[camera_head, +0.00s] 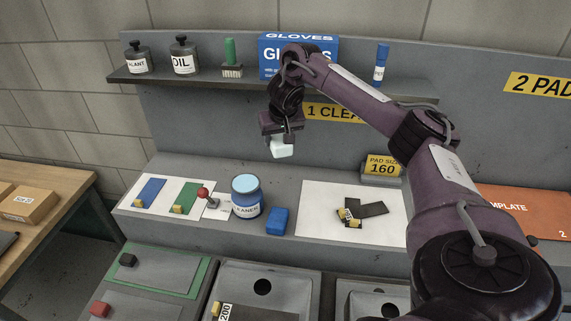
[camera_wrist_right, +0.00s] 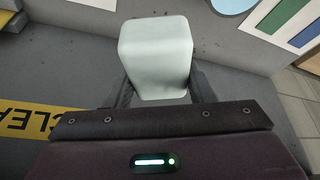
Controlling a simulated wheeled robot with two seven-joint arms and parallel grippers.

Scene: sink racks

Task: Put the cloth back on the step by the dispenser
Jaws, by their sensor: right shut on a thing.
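My right gripper (camera_head: 280,139) hangs in front of the grey back panel, above the step. It is shut on a pale, whitish block-shaped cloth (camera_head: 282,149) and holds it clear of the step. In the right wrist view the cloth (camera_wrist_right: 157,55) sits between the two fingers. The dispenser seems to be the blue jar labelled as cleaner (camera_head: 248,199), with a light blue top. It stands on the grey step (camera_head: 300,171), below and left of the held cloth. My left gripper is in neither view.
A blue block (camera_head: 278,221) stands right of the jar. A red-knobbed lever (camera_head: 203,193) is left of it. A white sheet (camera_head: 320,215) with black pieces lies on the right. A shelf (camera_head: 205,79) with bottles and a glove box (camera_head: 272,52) runs above. Basins (camera_head: 265,270) lie in front.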

